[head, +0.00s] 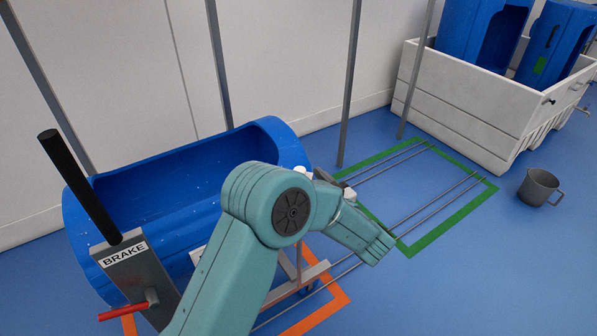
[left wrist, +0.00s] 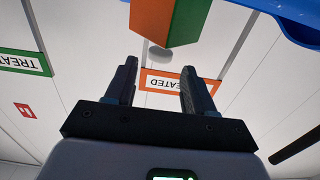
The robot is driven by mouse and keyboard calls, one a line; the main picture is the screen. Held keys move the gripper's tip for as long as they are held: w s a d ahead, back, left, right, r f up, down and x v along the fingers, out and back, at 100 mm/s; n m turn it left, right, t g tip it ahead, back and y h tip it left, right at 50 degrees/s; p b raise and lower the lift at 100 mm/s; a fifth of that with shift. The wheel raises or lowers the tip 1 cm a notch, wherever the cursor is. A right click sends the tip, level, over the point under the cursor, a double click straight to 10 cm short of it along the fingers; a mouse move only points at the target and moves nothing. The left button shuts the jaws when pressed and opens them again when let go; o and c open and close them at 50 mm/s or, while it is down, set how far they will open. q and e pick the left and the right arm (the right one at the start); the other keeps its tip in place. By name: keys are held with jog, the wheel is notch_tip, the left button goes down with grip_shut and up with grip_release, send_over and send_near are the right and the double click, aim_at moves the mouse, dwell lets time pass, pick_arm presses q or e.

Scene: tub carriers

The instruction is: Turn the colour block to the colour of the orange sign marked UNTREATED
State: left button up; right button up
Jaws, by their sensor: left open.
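In the left wrist view, where the sign lettering shows upside down, the colour block (left wrist: 172,20) has an orange face at left and a green face at right. It is beyond my open left gripper (left wrist: 159,68), with nothing between the fingers but the background. In the head view my teal left arm covers part of the blue tub (head: 175,165), and I cannot make out the colour block there. My right gripper is not in view.
Rails (head: 440,205) run across a green floor outline.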

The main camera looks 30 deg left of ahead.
aim_at(300, 169)
pick_arm(q)
jog(key=x, duration=0.5)
jog(key=shift+w+a, duration=0.1)
jog(key=shift+c, duration=0.4)
jog(key=c, duration=0.8)
